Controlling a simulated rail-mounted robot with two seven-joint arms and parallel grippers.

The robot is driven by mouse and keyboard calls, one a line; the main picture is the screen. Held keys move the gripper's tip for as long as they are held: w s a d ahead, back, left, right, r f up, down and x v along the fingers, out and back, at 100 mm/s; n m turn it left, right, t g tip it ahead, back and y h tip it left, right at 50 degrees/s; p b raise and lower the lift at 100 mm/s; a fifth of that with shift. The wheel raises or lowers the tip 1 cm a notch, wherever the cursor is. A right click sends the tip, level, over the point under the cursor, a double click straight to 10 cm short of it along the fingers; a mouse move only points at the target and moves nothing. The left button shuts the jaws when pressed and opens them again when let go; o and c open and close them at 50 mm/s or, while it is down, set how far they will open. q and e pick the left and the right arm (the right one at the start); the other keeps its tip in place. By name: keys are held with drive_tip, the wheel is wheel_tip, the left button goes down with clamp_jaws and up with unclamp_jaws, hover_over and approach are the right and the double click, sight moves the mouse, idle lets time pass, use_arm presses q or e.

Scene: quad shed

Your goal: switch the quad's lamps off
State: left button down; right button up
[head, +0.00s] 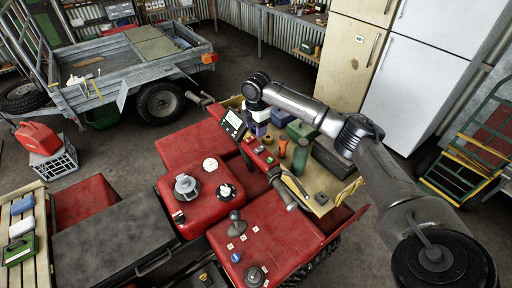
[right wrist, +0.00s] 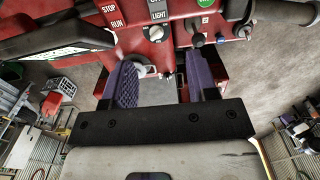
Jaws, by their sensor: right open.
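The red quad (head: 195,205) stands in the middle of the head view. Its handlebar carries a small display (head: 233,124) and a red control panel (head: 262,152). My right gripper (head: 259,130) points down just beyond the panel. In the right wrist view my right gripper (right wrist: 163,82) is open, with a purple-padded finger on each side. Nothing is clamped between them. Ahead of the fingertips is the red panel, with a LIGHT label (right wrist: 158,15) and a STOP/RUN label (right wrist: 112,15). The lamps are hidden, so I cannot tell whether they are lit. My left gripper is out of view.
A wooden front carrier (head: 318,205) holds boxes and bottles close by my right arm. A grey trailer (head: 150,45) stands at the back left. A fridge (head: 415,85) and a green hand truck (head: 475,150) are at the right. Open concrete floor lies beyond the quad.

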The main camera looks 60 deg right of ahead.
sight(256, 151)
wheel_tip(256, 151, down, 9)
drive_tip(key=shift+r+p, duration=0.2)
drive_tip(key=shift+p, duration=0.4)
drive_tip(key=shift+f, duration=1)
drive_tip(key=shift+c, duration=0.5)
